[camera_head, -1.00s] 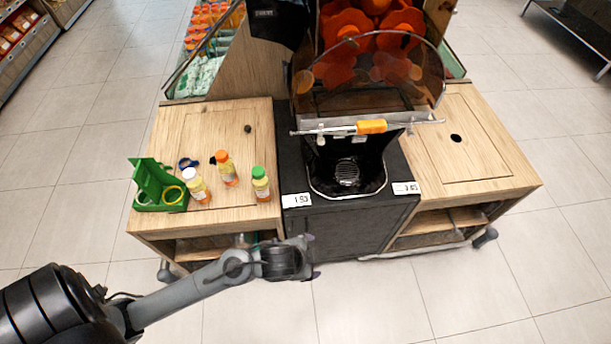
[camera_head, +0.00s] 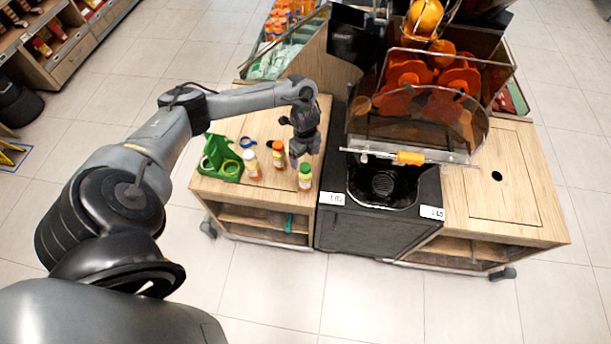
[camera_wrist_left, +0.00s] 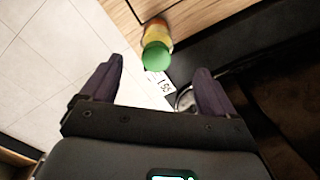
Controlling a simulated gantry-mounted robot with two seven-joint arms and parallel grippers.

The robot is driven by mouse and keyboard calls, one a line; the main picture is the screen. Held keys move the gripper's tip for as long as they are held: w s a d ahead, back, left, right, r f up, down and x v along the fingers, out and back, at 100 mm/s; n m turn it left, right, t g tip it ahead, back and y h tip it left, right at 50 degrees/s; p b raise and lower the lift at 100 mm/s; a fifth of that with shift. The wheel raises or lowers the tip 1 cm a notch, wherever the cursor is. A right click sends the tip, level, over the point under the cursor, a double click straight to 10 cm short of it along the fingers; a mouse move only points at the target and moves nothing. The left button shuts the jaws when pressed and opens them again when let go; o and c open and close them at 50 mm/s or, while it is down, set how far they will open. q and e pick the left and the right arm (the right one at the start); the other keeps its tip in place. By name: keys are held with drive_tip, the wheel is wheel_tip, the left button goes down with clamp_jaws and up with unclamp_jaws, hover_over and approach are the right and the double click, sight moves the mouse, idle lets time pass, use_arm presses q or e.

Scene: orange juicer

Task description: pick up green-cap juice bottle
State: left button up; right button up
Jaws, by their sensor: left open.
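The green-cap juice bottle (camera_head: 305,177) stands upright near the front right corner of the left wooden counter (camera_head: 262,196). In the left wrist view the same bottle (camera_wrist_left: 157,46) shows from above, beyond and between the fingertips. My left gripper (camera_head: 303,146) is above the counter, just behind the bottle in the head view. In the left wrist view the gripper (camera_wrist_left: 158,66) is open with nothing between its fingers. My right gripper is not in view.
An orange-cap bottle (camera_head: 279,155) and a white-cap bottle (camera_head: 252,164) stand to the left of the green-cap bottle. The black juicer stand (camera_head: 372,222) borders the counter's right side.

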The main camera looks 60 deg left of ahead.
sight(305, 172)
use_arm(q)
drive_tip(key=shift+s+d+f+b, duration=0.1)
drive_tip(key=shift+d+f+b, duration=0.1)
drive_tip(key=shift+f, duration=2.25)
drive_tip(key=shift+s+d+f+b, duration=0.1)
drive_tip(key=shift+d+f+b, duration=0.05)
drive_tip(key=shift+f, duration=2.25)
clamp_jaws()
